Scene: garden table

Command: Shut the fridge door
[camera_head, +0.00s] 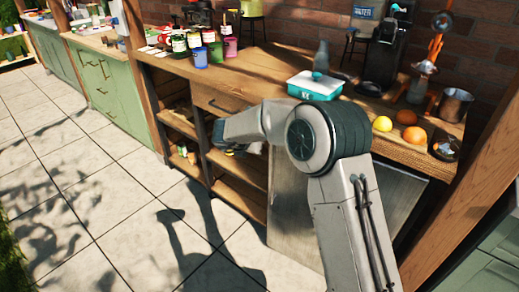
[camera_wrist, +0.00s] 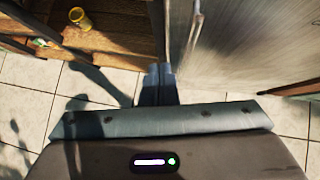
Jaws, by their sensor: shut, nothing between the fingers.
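The fridge is under the wooden counter, and its grey metal door (camera_head: 290,205) shows partly behind my arm in the head view. In the wrist view the door (camera_wrist: 240,45) fills the upper right, with a pale upright handle (camera_wrist: 196,25) near its left edge. My gripper (camera_wrist: 158,70) is shut and empty, with its fingertips close to the lower left edge of the door. I cannot tell whether they touch it. My arm hides much of the fridge front, so how far the door stands open is unclear.
Open wooden shelves (camera_head: 240,170) stand left of the fridge, with a yellow cup (camera_wrist: 80,18) on one. The counter (camera_head: 265,65) above holds a teal and white box (camera_head: 315,86), mugs and fruit. Tiled floor (camera_head: 110,200) in front is clear.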

